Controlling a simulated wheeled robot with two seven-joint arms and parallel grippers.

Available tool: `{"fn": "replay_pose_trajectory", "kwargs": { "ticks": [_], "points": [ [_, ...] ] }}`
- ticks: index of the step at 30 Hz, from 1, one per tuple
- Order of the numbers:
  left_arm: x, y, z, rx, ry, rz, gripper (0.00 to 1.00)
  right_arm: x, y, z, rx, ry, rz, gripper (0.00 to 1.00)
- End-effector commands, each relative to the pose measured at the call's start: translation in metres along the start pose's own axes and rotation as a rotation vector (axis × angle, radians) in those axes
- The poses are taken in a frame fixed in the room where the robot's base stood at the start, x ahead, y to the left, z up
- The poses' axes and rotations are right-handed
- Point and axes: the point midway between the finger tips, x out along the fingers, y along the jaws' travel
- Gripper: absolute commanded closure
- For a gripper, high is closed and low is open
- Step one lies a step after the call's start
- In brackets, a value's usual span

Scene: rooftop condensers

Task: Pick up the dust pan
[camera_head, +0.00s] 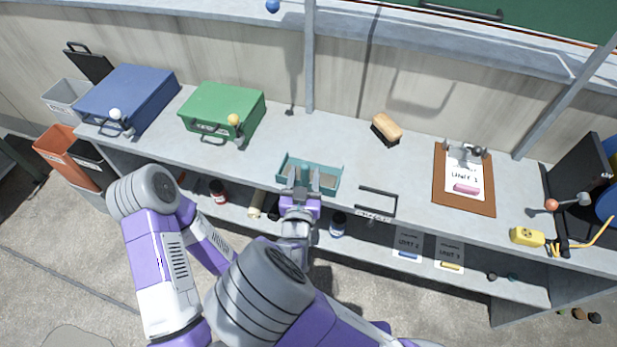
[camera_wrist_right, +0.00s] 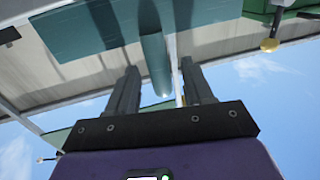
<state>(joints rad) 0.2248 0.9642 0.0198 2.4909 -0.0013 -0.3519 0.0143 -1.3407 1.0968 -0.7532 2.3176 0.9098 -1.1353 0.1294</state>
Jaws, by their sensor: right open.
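The teal dust pan (camera_head: 325,179) lies on the grey bench near its front edge, with its handle toward me. My right gripper (camera_head: 301,181) is at the handle, which it partly covers in the head view. In the right wrist view, the dust pan's flat teal body (camera_wrist_right: 85,32) is above and its round handle (camera_wrist_right: 154,62) comes down between the two fingers. My right gripper (camera_wrist_right: 160,85) is open, with a finger on each side of the handle; I see a gap on both sides. My left arm shows at the left, but its gripper is not visible.
A green case (camera_head: 222,107) and a blue case (camera_head: 128,95) stand left on the bench. A brush (camera_head: 387,127) lies behind right, and a brown clipboard (camera_head: 478,201) further right. A black wire handle (camera_head: 377,189) is right of the dust pan. Jars stand on the shelf below.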

Motion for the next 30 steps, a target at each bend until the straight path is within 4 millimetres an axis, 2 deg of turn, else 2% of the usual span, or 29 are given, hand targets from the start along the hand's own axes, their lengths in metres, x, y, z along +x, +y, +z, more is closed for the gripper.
{"fn": "replay_pose_trajectory", "kwargs": {
  "ticks": [4, 11, 21, 30],
  "points": [
    [0.0029, -0.0011, -0.0002, 0.000, 0.000, 0.000, 0.57, 0.0142, 0.0004, 0.0009, -0.001, -0.001, 0.000, 0.49],
    [0.0026, -0.0010, -0.0002, 0.000, 0.000, 0.000, 0.57, 0.0157, 0.0002, 0.0003, -0.002, -0.001, -0.001, 0.49],
    [0.0026, -0.0010, -0.0002, 0.000, 0.000, 0.000, 0.57, 0.0153, 0.0001, 0.0005, -0.002, -0.002, -0.001, 0.99],
    [0.0026, -0.0010, -0.0002, 0.000, 0.000, 0.000, 0.57, 0.0153, 0.0000, 0.0003, -0.001, -0.001, -0.001, 1.00]
  ]
}}
